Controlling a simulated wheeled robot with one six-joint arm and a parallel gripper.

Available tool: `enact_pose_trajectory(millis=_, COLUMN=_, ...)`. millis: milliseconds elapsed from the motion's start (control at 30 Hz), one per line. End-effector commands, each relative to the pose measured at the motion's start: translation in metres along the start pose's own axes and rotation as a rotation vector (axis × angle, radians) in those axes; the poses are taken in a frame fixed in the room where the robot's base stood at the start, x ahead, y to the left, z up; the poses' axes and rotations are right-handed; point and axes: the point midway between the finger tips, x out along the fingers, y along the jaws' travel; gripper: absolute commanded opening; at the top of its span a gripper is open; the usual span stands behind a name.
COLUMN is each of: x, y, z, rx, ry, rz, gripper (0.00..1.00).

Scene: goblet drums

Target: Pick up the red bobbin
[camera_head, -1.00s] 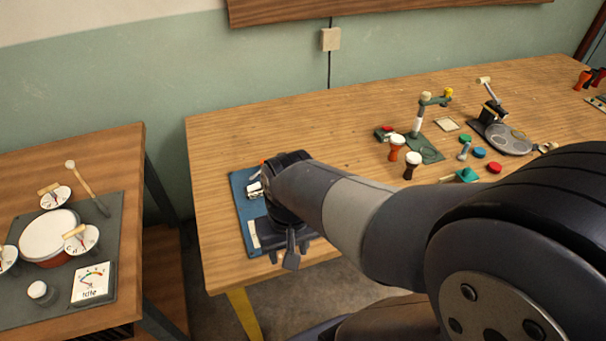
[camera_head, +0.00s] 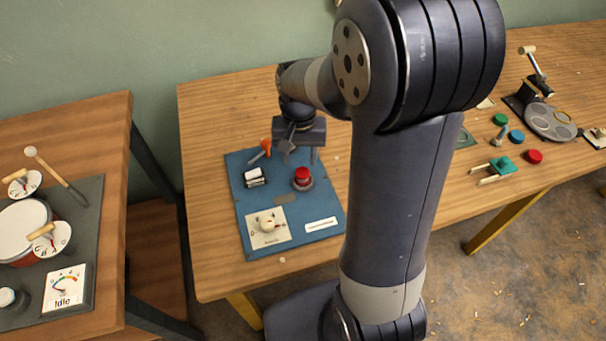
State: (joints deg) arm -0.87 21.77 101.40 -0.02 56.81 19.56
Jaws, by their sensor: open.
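My gripper (camera_head: 297,154) points down over the back edge of the mat. It is open and empty. In the picture its fingers show just above and behind the red piece, apart from it. The red piece's top and front are in plain view. The exact height of my fingers above the mat is hard to tell.
My arm covers the table's middle.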

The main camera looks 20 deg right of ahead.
Motion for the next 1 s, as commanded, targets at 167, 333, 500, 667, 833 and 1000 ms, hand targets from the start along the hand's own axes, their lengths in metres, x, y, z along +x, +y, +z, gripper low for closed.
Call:
enact_pose_trajectory(millis=167, x=0.024, y=0.006, z=0.002, rx=0.001, ry=-0.006, rz=0.002, gripper=0.45)
enact_pose_trajectory(millis=333, x=0.046, y=0.007, z=0.002, rx=0.001, ry=-0.003, rz=0.001, gripper=0.45)
enact_pose_trajectory(millis=500, x=0.051, y=0.007, z=0.002, rx=0.0, ry=-0.001, rz=0.0, gripper=0.45)
enact_pose_trajectory(millis=667, x=0.051, y=0.007, z=0.002, rx=0.0, ry=-0.001, rz=0.0, gripper=0.44)
enact_pose_trajectory(millis=833, x=0.051, y=0.007, z=0.002, rx=0.0, ry=0.0, rz=0.0, gripper=0.3)
enact_pose_trajectory(millis=1000, x=0.051, y=0.007, z=0.002, rx=0.0, ry=0.0, rz=0.0, gripper=0.16)
